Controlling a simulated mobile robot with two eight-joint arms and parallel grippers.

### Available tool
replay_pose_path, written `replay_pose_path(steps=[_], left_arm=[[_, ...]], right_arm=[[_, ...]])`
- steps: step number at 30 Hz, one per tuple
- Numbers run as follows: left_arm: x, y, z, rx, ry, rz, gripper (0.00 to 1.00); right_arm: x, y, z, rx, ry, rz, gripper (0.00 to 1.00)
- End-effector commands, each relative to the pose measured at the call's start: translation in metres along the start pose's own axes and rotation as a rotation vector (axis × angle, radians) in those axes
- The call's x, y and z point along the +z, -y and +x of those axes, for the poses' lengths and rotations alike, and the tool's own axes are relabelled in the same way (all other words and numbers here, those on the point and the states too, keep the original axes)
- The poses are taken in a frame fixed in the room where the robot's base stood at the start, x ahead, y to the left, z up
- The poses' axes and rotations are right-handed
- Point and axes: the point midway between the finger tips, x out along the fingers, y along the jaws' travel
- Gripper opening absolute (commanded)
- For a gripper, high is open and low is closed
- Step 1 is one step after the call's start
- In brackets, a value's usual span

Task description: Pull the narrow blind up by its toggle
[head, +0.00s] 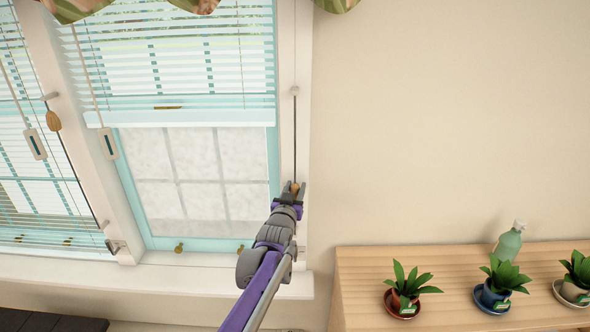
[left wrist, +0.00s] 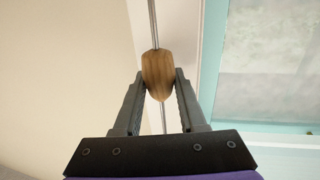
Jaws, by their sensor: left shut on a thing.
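The narrow blind (head: 180,75) is a white slatted blind over the right-hand window, its bottom rail about halfway down the window. Its wooden toggle (head: 295,187) is on a dark cord at the right side of the window frame. My left gripper (head: 293,190) is at the toggle, low on the frame. In the left wrist view the wooden toggle (left wrist: 158,72) sits between the two fingertips (left wrist: 158,80), which are shut on its sides. The cord runs above and below it. My right gripper is not in view.
Another blind (head: 30,140) with its own wooden toggle (head: 53,121) hangs at the left. A wooden cabinet (head: 350,265) at the lower right bears several potted plants and a green bottle (head: 509,242). The wall (head: 430,120) above it is bare.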

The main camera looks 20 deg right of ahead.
Motion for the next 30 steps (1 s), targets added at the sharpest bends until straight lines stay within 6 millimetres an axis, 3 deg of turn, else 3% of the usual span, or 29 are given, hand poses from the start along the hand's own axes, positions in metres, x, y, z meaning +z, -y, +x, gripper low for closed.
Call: replay_pose_path(steps=[1,3,12,18,30], left_arm=[[0.027,0.000,-0.001,0.000,0.006,-0.001,0.00],[0.048,0.000,-0.001,-0.001,0.005,-0.001,0.00],[0.109,0.000,0.000,0.000,0.003,-0.001,0.00],[0.125,0.000,0.000,0.000,0.002,0.000,0.00],[0.130,0.000,0.000,0.000,0.006,0.000,0.00]], right_arm=[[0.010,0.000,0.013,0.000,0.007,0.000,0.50],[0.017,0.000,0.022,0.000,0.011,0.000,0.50],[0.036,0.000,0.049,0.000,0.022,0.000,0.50],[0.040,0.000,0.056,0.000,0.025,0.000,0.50],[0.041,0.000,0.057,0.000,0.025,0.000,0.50]])
